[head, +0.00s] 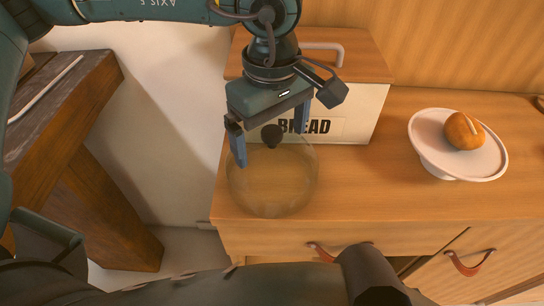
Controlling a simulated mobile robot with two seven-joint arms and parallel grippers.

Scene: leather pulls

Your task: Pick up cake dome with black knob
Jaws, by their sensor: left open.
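The clear glass cake dome (272,183) stands near the left end of the wooden cabinet top, in front of the bread box. Its black knob (271,135) is at the top of the dome. My left gripper (270,143) points down over the dome with its two blue fingers apart, one to each side of the knob. In this view the knob appears between the fingers; whether they touch it or the glass I cannot tell. My right gripper is not in view.
A white bread box (352,112) with a wooden lid stands right behind the dome. A white cake stand (432,152) holding a round orange-brown item (463,130) is to the right. The cabinet top (365,190) is bare between them. A dark wooden table (80,130) is at left.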

